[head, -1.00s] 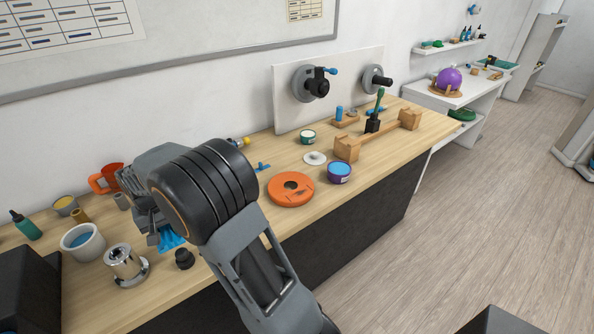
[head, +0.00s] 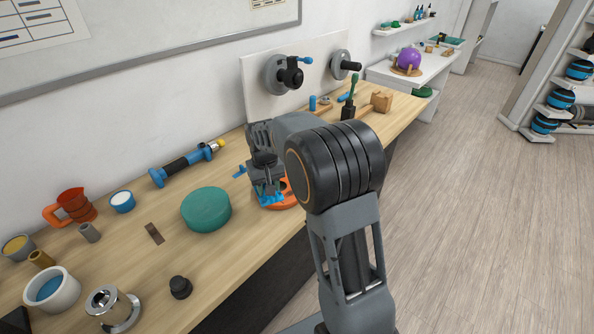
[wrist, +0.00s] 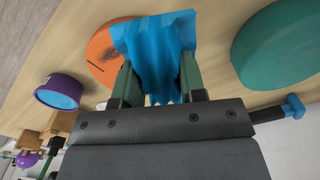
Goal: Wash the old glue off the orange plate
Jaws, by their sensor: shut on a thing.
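The orange plate (head: 288,205) is a round disc lying on the wooden bench, mostly hidden behind my gripper and arm in the head view. In the wrist view the plate (wrist: 100,52) shows partly, with a thin dark line on its face. My gripper (head: 268,186) is shut on a crumpled blue cloth (head: 270,198). The cloth (wrist: 160,45) hangs between the fingers in the wrist view and overlaps the plate's right edge there. I cannot tell whether cloth and plate touch.
A green round disc (head: 206,209) lies left of the plate. A purple tub (wrist: 60,91) of blue stuff stands near the plate. A blue-and-black tool (head: 186,163) lies behind. A white bowl (head: 52,288) and a metal cylinder (head: 108,305) stand at the left. Bench front is mostly clear.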

